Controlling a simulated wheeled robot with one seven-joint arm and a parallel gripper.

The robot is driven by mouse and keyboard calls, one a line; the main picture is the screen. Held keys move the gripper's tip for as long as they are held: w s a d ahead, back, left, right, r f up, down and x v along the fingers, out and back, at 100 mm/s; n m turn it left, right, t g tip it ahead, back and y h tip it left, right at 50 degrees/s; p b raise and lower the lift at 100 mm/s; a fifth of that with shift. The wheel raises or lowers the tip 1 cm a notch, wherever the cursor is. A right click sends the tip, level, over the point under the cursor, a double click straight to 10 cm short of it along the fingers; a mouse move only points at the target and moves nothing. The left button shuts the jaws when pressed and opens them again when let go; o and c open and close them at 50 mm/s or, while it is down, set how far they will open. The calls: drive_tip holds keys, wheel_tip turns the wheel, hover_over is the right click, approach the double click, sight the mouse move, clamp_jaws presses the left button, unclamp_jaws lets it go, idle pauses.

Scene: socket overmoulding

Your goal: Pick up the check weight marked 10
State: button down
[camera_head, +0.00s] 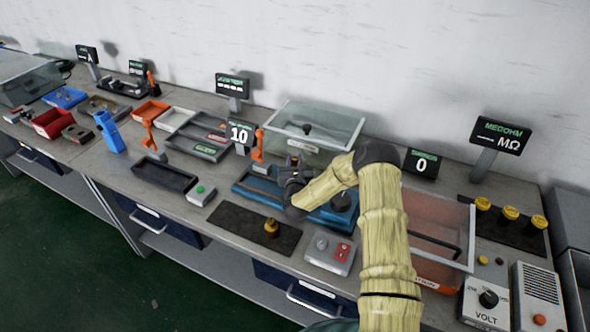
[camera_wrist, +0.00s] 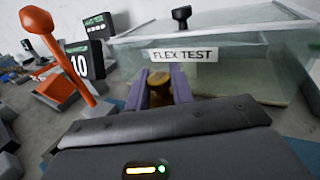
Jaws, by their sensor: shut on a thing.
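My gripper (camera_wrist: 160,92) shows its two purple fingers in the wrist view, shut on a brass weight (camera_wrist: 160,79) in front of the clear flex test box. The mark on this weight cannot be read. In the head view my gripper (camera_head: 293,160) is over the blue tray in the middle of the bench, and the held weight is small and mostly hidden there. Another brass weight (camera_head: 271,229) stands upright on a dark mat near the front edge. A sign reading 10 (camera_head: 240,134) stands left of my gripper; it also shows in the wrist view (camera_wrist: 84,62).
The clear flex test box (camera_head: 325,122) stands behind my gripper. An orange lever (camera_head: 258,146) rises close to its left. Several brass-topped pieces (camera_head: 508,214) stand at the right. A control box (camera_head: 330,250) sits in front.

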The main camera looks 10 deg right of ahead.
drive_tip(key=shift+r, duration=0.1)
drive_tip(key=shift+r, duration=0.1)
drive_tip(key=shift+w+r, duration=0.1)
drive_tip(key=shift+r, duration=0.4)
wheel_tip(320, 180, up, 9)
drive_tip(key=shift+f+b, duration=0.1)
drive_tip(key=shift+b, duration=0.65)
